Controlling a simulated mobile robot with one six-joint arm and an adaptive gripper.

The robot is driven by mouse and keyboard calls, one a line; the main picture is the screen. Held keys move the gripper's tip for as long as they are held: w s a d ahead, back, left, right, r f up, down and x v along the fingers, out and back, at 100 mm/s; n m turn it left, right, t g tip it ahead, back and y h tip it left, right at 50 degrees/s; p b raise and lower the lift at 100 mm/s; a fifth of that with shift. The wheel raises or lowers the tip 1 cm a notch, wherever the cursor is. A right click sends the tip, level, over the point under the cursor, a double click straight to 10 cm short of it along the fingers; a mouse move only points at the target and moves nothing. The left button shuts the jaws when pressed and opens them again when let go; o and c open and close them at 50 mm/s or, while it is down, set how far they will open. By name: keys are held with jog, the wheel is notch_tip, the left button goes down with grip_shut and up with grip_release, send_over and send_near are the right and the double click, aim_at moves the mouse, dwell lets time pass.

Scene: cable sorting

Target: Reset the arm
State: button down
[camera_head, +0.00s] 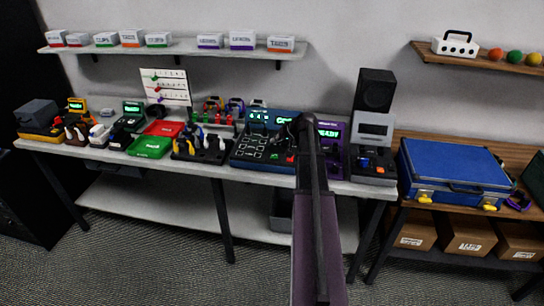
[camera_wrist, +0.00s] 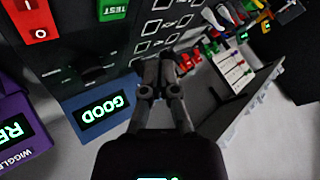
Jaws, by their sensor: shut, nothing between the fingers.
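In the wrist view my gripper (camera_wrist: 165,88) is shut and empty, its dark fingertips meeting in front of a dark tester panel. The panel carries a lit display (camera_wrist: 103,108) reading GOOD, a green TEST button (camera_wrist: 112,8) and a red switch (camera_wrist: 32,20). The fingertips look apart from the panel, though the exact gap is hard to judge. In the head view my arm reaches up the middle toward the bench and covers part of the tester (camera_head: 262,142); the gripper itself is not clear there.
The bench (camera_head: 205,170) holds a red tray (camera_head: 164,128), a green tray (camera_head: 150,147), several small devices and a black speaker (camera_head: 375,90). A purple unit (camera_head: 333,150) stands beside the tester. A blue case (camera_head: 455,167) lies on the right-hand wooden table. Shelves hang above.

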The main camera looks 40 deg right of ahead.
dwell(0.7)
jog(key=shift+a+f, duration=0.1)
jog(key=shift+a, duration=0.45)
jog(key=s+a+f+n+g, duration=0.1)
jog(key=a+f+n+g, duration=0.1)
jog(key=a, duration=1)
jog(key=s+a+f+n+g, duration=0.1)
jog(key=s+a+f+g, duration=0.15)
jog(key=a, duration=0.95)
jog(key=s+a+n+g+h, duration=0.1)
jog(key=s+a+g, duration=0.1)
jog(key=s+a, duration=0.4)
jog(key=s+a+f+n+g+h, duration=0.1)
jog(key=s+a+g, duration=0.1)
jog(key=s+a, duration=0.5)
jog(key=a, duration=0.6)
jog(key=shift+a+n+h, duration=0.3)
jog(key=shift+n, duration=0.1)
